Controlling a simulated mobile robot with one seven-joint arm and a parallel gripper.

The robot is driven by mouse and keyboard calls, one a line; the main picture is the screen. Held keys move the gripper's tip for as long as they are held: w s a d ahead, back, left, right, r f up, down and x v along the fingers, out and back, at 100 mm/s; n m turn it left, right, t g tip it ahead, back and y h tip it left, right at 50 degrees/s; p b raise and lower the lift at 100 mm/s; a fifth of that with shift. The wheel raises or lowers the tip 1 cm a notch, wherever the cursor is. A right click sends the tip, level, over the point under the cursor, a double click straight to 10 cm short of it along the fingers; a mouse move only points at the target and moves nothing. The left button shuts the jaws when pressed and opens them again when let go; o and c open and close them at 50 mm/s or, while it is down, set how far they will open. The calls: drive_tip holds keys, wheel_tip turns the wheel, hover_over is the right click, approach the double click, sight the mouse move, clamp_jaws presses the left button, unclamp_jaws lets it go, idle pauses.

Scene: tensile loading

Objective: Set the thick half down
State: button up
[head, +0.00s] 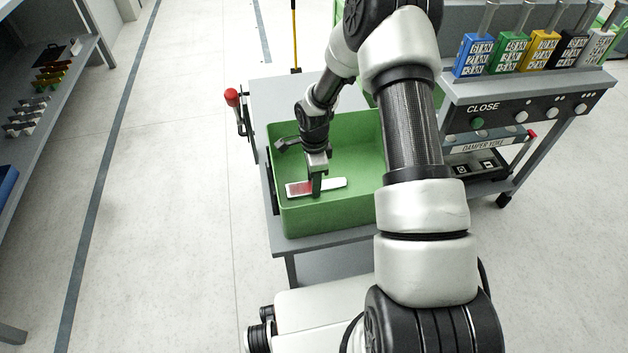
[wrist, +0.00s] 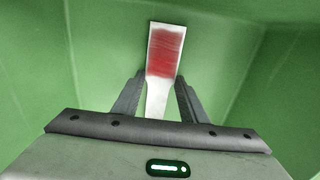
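A flat metal specimen half (head: 334,184) with a red patch lies in the green bin (head: 354,210), at or very near its floor. In the wrist view the half (wrist: 165,52) points away from me, its wide red part beyond the fingertips and its narrow pale shank between the fingers. My gripper (head: 316,193) reaches down into the bin over the half and covers its middle in the head view. In the wrist view my gripper (wrist: 160,78) has a finger on each side of the half, with small gaps showing. It looks open.
The bin's walls stand close around my gripper. The bin sits on a grey cart (head: 270,95) with a red-knobbed lever (head: 232,97) at its left. A machine panel marked CLOSE (head: 520,115) stands at right, with coloured holders above it.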

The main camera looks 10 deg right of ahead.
drive_tip(key=o, duration=0.4)
drive_tip(key=shift+o, duration=0.2)
drive_tip(key=shift+r, duration=0.1)
